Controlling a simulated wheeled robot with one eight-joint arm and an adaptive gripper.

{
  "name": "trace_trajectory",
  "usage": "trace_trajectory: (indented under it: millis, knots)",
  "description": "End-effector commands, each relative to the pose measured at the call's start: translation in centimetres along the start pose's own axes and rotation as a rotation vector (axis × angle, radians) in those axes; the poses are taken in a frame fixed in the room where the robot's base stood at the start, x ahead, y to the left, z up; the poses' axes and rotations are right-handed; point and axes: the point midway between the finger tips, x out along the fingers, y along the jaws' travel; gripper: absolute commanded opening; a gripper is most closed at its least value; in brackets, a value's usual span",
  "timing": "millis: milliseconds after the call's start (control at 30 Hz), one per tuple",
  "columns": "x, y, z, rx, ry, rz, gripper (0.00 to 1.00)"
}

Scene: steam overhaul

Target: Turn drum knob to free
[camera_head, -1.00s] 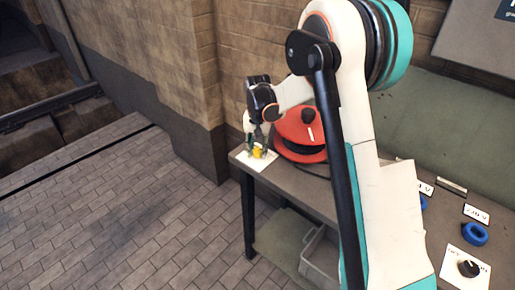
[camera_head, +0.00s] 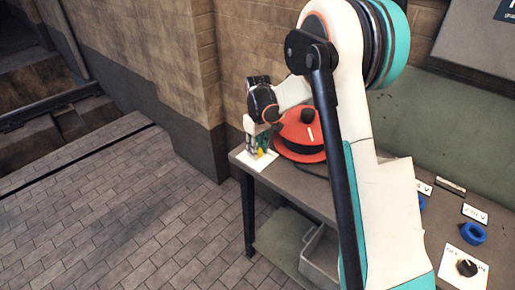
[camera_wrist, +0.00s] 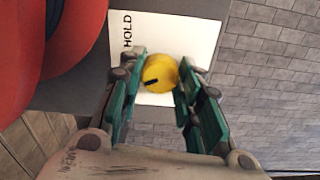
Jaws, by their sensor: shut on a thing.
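My gripper (camera_wrist: 163,62) is shut on the knob, with one green-padded finger on each side. In the head view my gripper (camera_head: 258,142) points down at the plate (camera_head: 252,166) and partly hides the knob (camera_head: 262,154).
A red drum (camera_head: 300,145) stands on the bench right beside the plate, close to my gripper. A brick wall (camera_head: 185,80) rises behind. The paved floor is clear.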

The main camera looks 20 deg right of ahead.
Motion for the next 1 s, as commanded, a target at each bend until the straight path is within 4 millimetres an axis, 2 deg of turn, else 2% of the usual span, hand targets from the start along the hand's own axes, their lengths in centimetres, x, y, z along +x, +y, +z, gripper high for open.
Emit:
trace_trajectory:
  millis: [433,1000]
  knots:
    - [0.01,0.01,0.03,-0.279,-0.001,0.0,0.08]
    - [0.02,0.03,0.04,-0.343,-0.001,0.0,0.08]
